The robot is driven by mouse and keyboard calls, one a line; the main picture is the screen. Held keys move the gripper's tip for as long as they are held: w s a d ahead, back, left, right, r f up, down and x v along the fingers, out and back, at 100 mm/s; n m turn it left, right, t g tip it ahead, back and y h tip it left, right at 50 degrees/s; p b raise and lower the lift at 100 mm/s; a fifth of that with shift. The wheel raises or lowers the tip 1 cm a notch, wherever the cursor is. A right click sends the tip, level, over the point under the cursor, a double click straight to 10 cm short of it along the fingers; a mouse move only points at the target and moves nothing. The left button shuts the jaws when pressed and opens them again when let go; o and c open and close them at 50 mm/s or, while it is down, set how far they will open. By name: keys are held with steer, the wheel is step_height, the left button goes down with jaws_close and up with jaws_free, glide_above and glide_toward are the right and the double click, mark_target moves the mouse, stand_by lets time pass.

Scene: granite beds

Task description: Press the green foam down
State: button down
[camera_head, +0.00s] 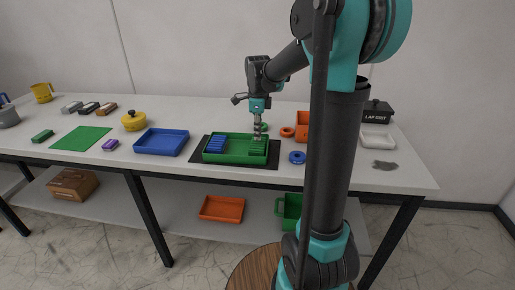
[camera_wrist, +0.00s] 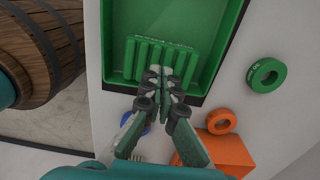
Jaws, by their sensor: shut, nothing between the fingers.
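The green foam (camera_head: 259,147) is a ribbed block in the right end of a green tray (camera_head: 235,158). In the wrist view the ribbed green foam (camera_wrist: 131,58) lies inside the green tray (camera_wrist: 206,40). My gripper (camera_head: 257,137) points down over the foam. In the wrist view my gripper (camera_wrist: 165,76) is shut and empty, its fingertips overlapping the foam's ribs and hiding part of them. I cannot tell whether the tips touch the foam. A blue ribbed foam (camera_head: 216,143) sits in the tray's left end.
The tray stands on a black mat (camera_head: 199,154). A blue tray (camera_head: 161,142) is to its left. A blue ring (camera_head: 297,157), an orange ring (camera_head: 287,132) and a green ring (camera_wrist: 266,75) lie near it. An orange block (camera_wrist: 222,154) is also close.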

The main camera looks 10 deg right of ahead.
steer(key=shift+f, duration=0.95)
stand_by(7.0)
